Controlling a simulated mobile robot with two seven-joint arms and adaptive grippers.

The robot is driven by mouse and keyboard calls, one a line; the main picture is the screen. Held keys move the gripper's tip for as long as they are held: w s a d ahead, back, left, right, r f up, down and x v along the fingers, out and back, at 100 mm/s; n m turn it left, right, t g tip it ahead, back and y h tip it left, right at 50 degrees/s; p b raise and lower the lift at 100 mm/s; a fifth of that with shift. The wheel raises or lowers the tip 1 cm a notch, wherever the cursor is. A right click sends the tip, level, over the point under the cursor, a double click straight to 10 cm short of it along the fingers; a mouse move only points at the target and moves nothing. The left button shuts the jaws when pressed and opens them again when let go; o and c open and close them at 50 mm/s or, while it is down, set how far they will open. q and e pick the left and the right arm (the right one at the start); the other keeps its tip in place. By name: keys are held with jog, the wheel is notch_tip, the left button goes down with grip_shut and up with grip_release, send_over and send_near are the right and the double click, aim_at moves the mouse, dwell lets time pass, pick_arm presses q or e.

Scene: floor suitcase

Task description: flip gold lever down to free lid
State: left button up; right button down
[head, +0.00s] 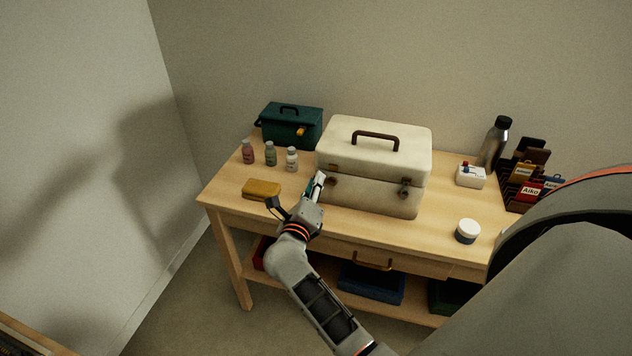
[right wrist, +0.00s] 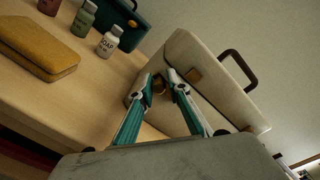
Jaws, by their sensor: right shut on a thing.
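The cream case (head: 372,190) stands on the wooden bench with its lid (head: 375,148) down. The case also fills the middle of the right wrist view (right wrist: 190,50). Small gold-brown latch parts show on its front there, including a gold lever (right wrist: 158,88) between my fingertips. In the head view, my right gripper (head: 319,183) is at the left end of the case front, by the left latch. The right wrist view shows its two teal fingers (right wrist: 160,77) closed in on the lever, which they partly hide. My left gripper is out of view.
A white-lidded jar (head: 467,231), steel bottle (head: 494,143) and card rack (head: 525,177) are right. The front bench strip is mostly clear.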

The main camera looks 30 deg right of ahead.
jog(key=shift+s+a+f, duration=0.1)
jog(key=shift+s+f, duration=0.05)
jog(key=shift+f, duration=0.4)
jog(key=c, duration=2)
grip_release()
jog(key=shift+r, duration=0.15)
jog(key=shift+r, duration=0.1)
